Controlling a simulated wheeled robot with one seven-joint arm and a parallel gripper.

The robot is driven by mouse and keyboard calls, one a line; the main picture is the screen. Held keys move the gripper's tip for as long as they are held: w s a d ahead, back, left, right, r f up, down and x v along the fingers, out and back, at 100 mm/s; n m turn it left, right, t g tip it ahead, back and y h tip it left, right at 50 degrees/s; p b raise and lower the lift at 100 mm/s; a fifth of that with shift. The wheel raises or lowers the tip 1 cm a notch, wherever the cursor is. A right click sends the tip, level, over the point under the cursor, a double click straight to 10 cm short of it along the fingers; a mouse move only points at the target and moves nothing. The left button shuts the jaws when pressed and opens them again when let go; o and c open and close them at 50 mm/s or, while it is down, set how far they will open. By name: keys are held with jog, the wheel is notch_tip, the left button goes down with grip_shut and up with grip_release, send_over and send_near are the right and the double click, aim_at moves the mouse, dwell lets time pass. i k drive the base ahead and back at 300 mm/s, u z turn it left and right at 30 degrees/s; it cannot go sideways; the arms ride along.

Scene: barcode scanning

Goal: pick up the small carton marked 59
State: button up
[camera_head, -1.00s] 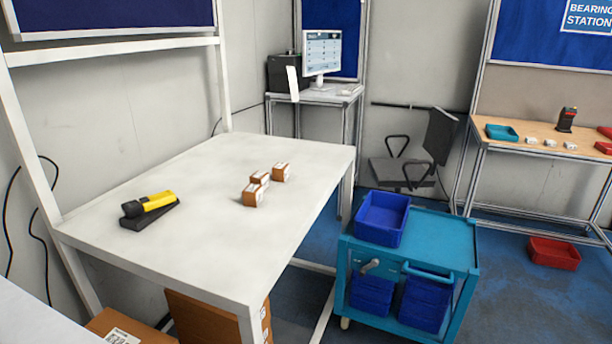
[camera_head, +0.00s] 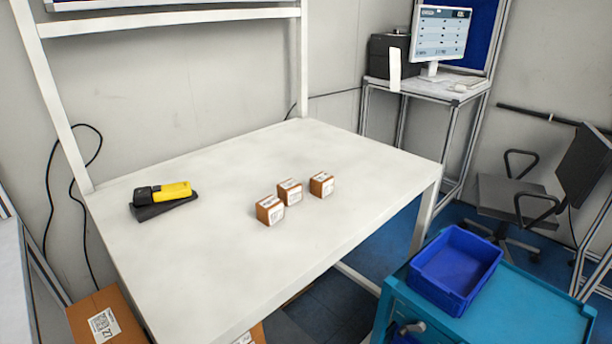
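Three small brown cartons with white labels stand in a slanting row on the white table. The nearest carton (camera_head: 270,210) is at the left of the row, the middle carton (camera_head: 290,192) is just behind it, and the far carton (camera_head: 322,184) stands apart to the right. Their labels are too small to read, so I cannot tell which is marked 59. My gripper is not in view.
The white table (camera_head: 200,290) is mostly clear. A yellow and black scanner (camera_head: 165,194) lies on its left part. A blue bin (camera_head: 455,265) sits on a teal cart (camera_head: 520,310) at right. A larger carton (camera_head: 105,318) stands below left. A monitor (camera_head: 442,40) is behind.

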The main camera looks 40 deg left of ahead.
aim_at(289, 191)
jog(key=u, duration=0.75)
jog(key=i, duration=0.8)
jog(key=u, duration=1)
